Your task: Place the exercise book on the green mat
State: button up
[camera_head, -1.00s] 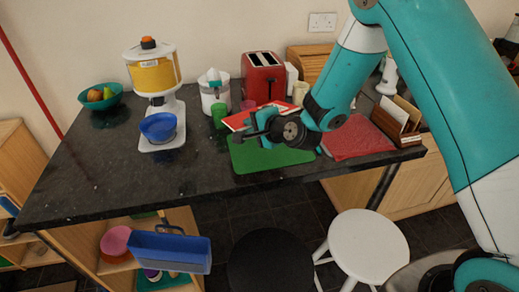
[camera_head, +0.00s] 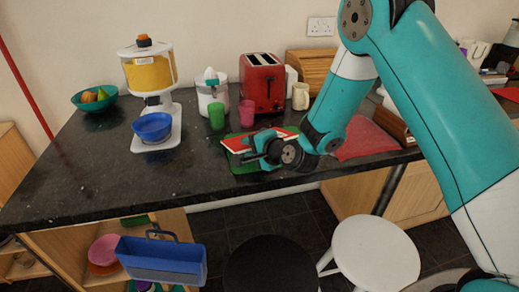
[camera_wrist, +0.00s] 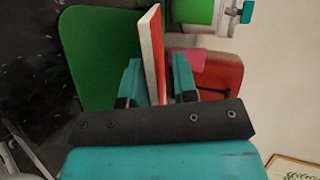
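The exercise book (camera_head: 243,142) has a red cover and pale page edges. In the wrist view the book (camera_wrist: 153,50) stands edge-on between my teal fingers. My gripper (camera_head: 257,148) is shut on it; it also shows in the wrist view (camera_wrist: 158,82). The book is tilted over the green mat (camera_head: 243,168), low above it; I cannot tell whether it touches. The mat lies flat on the dark countertop, partly hidden by the book and gripper. In the wrist view the mat (camera_wrist: 92,62) shows left of the book.
A green cup (camera_head: 216,116) and a pink cup (camera_head: 246,113) stand just behind the book. The red toaster (camera_head: 262,82) is behind them. A red mat (camera_head: 366,139) lies to the right. The dispenser with its blue bowl (camera_head: 153,127) is left. The counter's front left is clear.

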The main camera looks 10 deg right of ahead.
jog(key=b+v, duration=0.3)
jog(key=v, duration=0.5)
jog(key=shift+f+b, duration=0.1)
jog(key=shift+b, duration=0.3)
notch_tip(320, 180, up, 7)
jog(key=s+d+p, duration=0.1)
jog(key=s+p, duration=0.1)
jog(key=p, duration=0.2)
jog(key=s+a+r+n+g+y, duration=0.1)
jog(key=s+a+r+n+g, duration=0.15)
jog(key=s+n, duration=0.3)
jog(key=s+a+r+n+g+y, duration=0.1)
jog(key=s+a+r+n+g, duration=0.1)
jog(key=s+a+n+g, duration=0.3)
jog(key=s+d+r+n+g+h, duration=0.1)
jog(key=s+n, duration=0.3)
jog(key=s, duration=0.4)
jog(key=s+d+r+n+g+h, duration=0.2)
jog(key=s+d+n+g+h, duration=0.1)
jog(key=s, duration=0.5)
jog(key=shift+d+n+g, duration=0.35)
jog(key=shift+d+n, duration=0.35)
jog(key=shift+n, duration=0.45)
